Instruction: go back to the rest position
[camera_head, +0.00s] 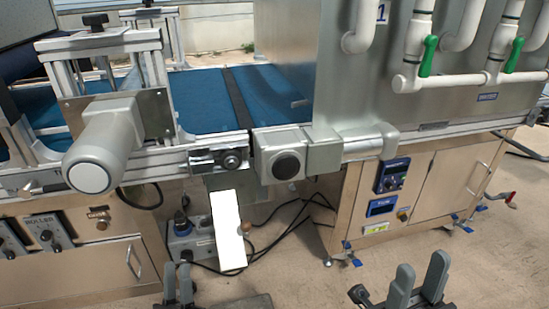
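My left gripper (178,272) is at the bottom edge, left of centre. Its two grey fingers point up with a narrow gap between them and nothing in it. My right gripper (421,266) is at the bottom edge, right of centre. Its two fingers stand apart and hold nothing. Both grippers are in front of and below the tray seeder (300,160), and neither appears to touch it. The rest of both arms is mostly out of view.
A blue conveyor belt (200,100) runs into the steel housing. White pipes with green valves (429,56) are at upper right. A grey motor (105,150) juts out at left. A white panel (228,230), a power box (190,243) and black cables are below the conveyor. Bare floor shows between the grippers.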

